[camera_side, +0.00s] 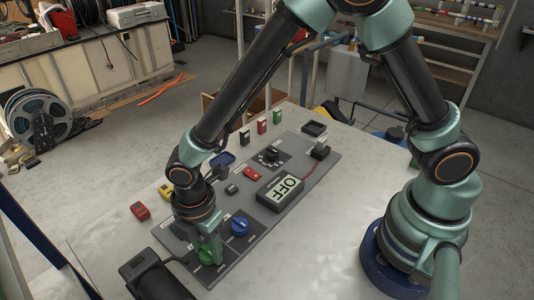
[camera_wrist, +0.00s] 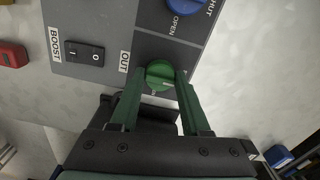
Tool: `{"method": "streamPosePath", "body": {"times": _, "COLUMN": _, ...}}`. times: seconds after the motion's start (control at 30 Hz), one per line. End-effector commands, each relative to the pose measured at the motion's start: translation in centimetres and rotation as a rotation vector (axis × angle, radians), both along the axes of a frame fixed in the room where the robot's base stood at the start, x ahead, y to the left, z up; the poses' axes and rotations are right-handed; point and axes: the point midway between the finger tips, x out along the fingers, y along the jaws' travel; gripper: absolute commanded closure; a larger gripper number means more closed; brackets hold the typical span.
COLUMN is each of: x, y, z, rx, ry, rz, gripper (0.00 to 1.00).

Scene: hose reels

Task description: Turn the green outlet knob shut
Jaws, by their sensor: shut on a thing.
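The green outlet knob (camera_wrist: 158,73) sits on the grey panel (camera_wrist: 118,18), beside the printed word OUT. In the side view the knob (camera_side: 206,254) is at the panel's near end, partly hidden by my gripper. My gripper (camera_wrist: 160,80) reaches down over the knob, and its two green fingers are shut on the knob's sides. In the side view my gripper (camera_side: 208,250) points down at the knob. A pale mark shows on the knob's face; its exact setting is hard to tell.
A blue knob (camera_side: 240,226) marked OPEN and SHUT stands next to the green one. A black BOOST switch (camera_wrist: 84,53) is on the other side. A display (camera_side: 281,191) reads OFF. A red block (camera_side: 140,210) lies on the table left of the panel.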

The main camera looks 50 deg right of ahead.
Motion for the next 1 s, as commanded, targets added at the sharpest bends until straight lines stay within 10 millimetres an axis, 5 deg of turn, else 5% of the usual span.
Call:
{"method": "streamPosePath", "body": {"times": 0.57, "x": 0.00, "y": -0.01, "z": 0.11, "rx": 0.000, "ry": 0.001, "rz": 0.037, "gripper": 1.00}}
{"method": "streamPosePath", "body": {"times": 0.6, "x": 0.00, "y": -0.01, "z": 0.11, "rx": 0.000, "ry": 0.001, "rz": 0.037, "gripper": 0.50}}
{"method": "streamPosePath", "body": {"times": 0.67, "x": 0.00, "y": 0.00, "z": 0.11, "rx": 0.000, "ry": 0.000, "rz": 0.037, "gripper": 0.27}}
{"method": "streamPosePath", "body": {"times": 1.0, "x": 0.01, "y": 0.00, "z": 0.13, "rx": 0.000, "ry": 0.000, "rz": 0.035, "gripper": 0.23}}
